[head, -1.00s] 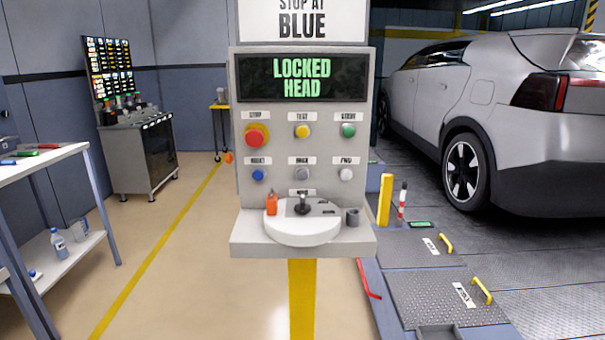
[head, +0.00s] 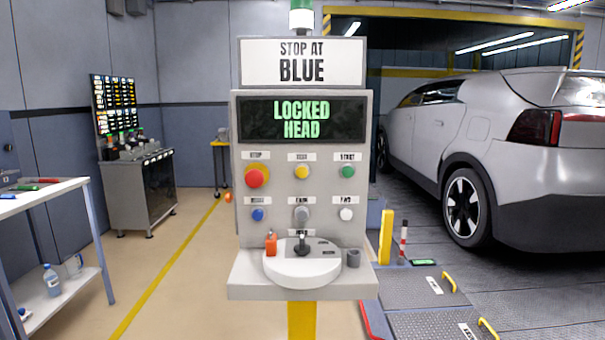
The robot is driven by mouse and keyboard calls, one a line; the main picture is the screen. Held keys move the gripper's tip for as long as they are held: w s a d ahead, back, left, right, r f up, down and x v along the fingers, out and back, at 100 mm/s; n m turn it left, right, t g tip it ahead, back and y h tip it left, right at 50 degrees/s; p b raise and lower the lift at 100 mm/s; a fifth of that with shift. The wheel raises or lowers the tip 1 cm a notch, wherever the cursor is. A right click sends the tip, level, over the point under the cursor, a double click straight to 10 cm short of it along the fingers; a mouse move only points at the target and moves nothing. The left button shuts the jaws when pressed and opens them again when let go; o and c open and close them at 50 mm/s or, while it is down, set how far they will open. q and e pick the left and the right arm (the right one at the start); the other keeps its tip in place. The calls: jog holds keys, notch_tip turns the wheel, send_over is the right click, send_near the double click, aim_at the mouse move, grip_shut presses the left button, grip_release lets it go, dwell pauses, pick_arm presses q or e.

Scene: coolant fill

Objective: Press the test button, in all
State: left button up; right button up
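The yellow test button (head: 302,172) sits in the middle of the top button row on the grey control panel (head: 240,215), under a small label that is blurred now. A red stop button (head: 256,178) on a yellow base is to its left, and a green start button (head: 348,172) is to its right. The lower row has a blue button (head: 258,214), a grey one (head: 302,214) and a white one (head: 346,214). The screen (head: 301,120) reads "LOCKED HEAD". Neither of my grippers shows in the head view.
A sign (head: 302,62) above reads "STOP AT BLUE". The panel's shelf holds a round white plate (head: 302,270) with a black lever (head: 302,246) and an orange item (head: 271,243). A silver car (head: 490,140) stands right, a white table (head: 50,190) left. The floor left of the panel is clear.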

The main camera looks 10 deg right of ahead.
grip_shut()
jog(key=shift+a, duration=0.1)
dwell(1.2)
